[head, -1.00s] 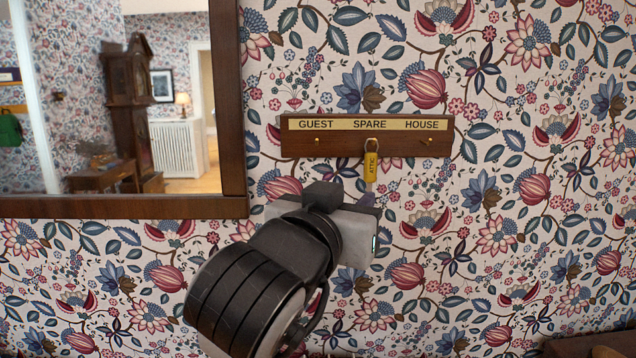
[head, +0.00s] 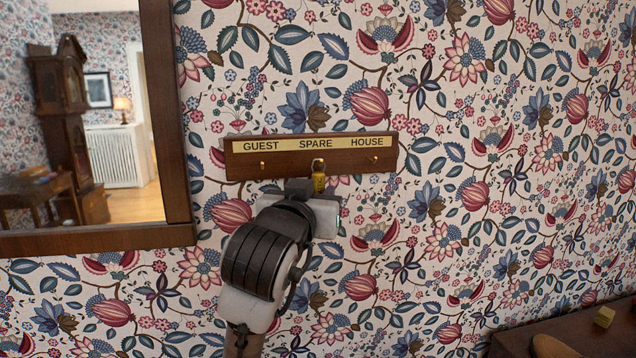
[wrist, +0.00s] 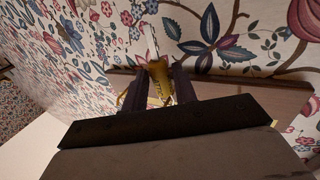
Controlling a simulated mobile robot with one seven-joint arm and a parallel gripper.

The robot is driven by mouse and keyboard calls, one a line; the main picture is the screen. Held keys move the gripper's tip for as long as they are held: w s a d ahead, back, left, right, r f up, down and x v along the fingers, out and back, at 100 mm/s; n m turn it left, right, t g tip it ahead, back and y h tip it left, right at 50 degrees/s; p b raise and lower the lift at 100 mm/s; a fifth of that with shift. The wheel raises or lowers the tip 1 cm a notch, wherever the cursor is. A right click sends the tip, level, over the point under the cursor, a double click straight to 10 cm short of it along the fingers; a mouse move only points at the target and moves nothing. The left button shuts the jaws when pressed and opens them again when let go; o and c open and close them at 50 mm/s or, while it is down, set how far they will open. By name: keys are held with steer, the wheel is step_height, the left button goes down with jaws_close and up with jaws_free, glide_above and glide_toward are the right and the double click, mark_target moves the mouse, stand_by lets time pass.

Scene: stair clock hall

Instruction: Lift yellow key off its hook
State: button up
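The yellow key (head: 318,183) has a yellow tag and hangs at the middle hook of the wooden key rack (head: 240,171), under the word SPARE. In the wrist view the yellow tag (wrist: 159,82) sits between the two dark fingers of my gripper (wrist: 160,88), with no clear gap on either side. The pale key shaft (wrist: 151,42) sticks out past the fingertips. My gripper (head: 312,190) is just below the rack in the head view and hides the lower part of the key. The key's top is still at the hook.
The GUEST hook (head: 263,164) and HOUSE hook (head: 374,157) are empty. A wood-framed mirror (head: 170,120) hangs to the left. The wall right of the rack is clear.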

steer(key=shift+x, duration=1)
